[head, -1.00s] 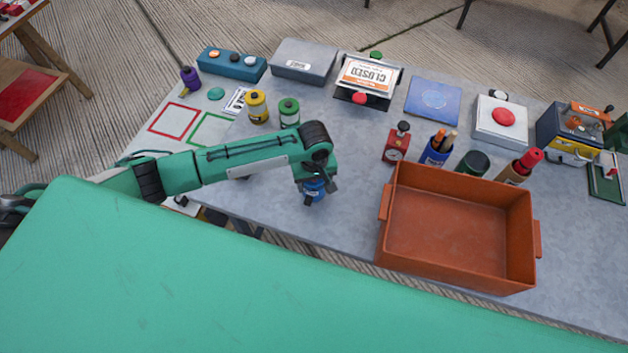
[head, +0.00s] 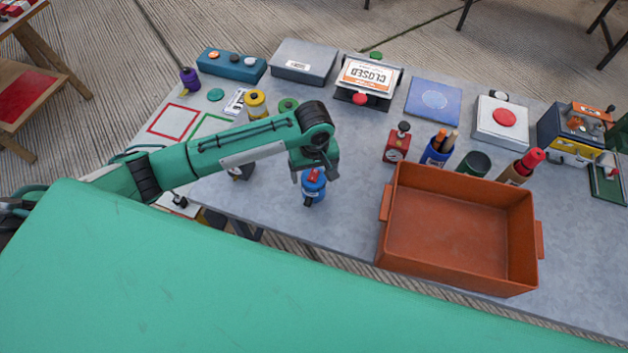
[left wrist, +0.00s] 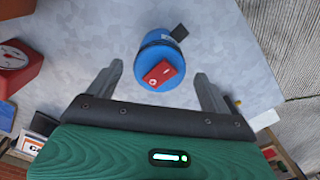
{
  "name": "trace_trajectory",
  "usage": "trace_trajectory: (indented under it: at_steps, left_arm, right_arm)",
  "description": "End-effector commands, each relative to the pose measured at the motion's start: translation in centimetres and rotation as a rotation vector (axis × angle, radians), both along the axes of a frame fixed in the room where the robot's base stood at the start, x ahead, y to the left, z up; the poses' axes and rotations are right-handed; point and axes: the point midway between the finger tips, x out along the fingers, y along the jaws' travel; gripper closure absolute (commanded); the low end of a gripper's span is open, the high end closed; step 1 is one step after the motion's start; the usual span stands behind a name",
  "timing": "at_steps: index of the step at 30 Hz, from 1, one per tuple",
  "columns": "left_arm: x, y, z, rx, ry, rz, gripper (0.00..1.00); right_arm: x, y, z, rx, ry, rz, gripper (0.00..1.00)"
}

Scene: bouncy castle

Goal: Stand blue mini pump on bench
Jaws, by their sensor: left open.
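The blue mini pump (head: 314,187) stands upright on the grey bench (head: 350,215) near its front edge, left of the orange crate. Its red top (left wrist: 164,75) faces the camera in the left wrist view, with its blue body (left wrist: 158,48) beneath. My left gripper (left wrist: 160,85) is open, its two fingers apart on either side of the pump's top and not touching it. In the head view my left wrist hangs just above and behind the pump, and its fingers are mostly hidden. My right gripper is not in view.
The orange crate (head: 455,228) stands empty to the right. A red gauge block (head: 398,143) and a pen cup (head: 438,149) are behind it. Yellow (head: 254,104) and green (head: 288,105) spools sit beyond my left arm. Bare bench lies around the pump.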

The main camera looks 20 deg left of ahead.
Motion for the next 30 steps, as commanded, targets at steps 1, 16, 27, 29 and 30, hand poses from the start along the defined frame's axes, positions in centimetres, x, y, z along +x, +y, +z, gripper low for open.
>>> trace_trajectory:
  at_steps: [1, 16, 27, 29, 30]
  left_arm:
    - [0.1, 0.0, 1.0, -0.002, -0.005, 0.000, 0.18]
    - [0.0, 0.0, 6.1, -0.001, 0.001, 0.000, 0.18]
    - [0.0, 0.0, 6.1, -0.001, 0.001, 0.000, 0.18]
    - [0.0, 0.0, 6.1, -0.001, 0.001, 0.000, 0.18]
    - [-0.1, -0.1, 6.0, -0.003, 0.001, -0.004, 0.18]
  right_arm:
    - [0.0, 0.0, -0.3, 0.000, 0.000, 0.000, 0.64]
    - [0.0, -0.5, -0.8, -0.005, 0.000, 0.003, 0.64]
    - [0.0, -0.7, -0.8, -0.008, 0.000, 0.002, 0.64]
    - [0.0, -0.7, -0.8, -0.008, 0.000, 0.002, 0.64]
    - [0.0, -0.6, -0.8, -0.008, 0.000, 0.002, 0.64]
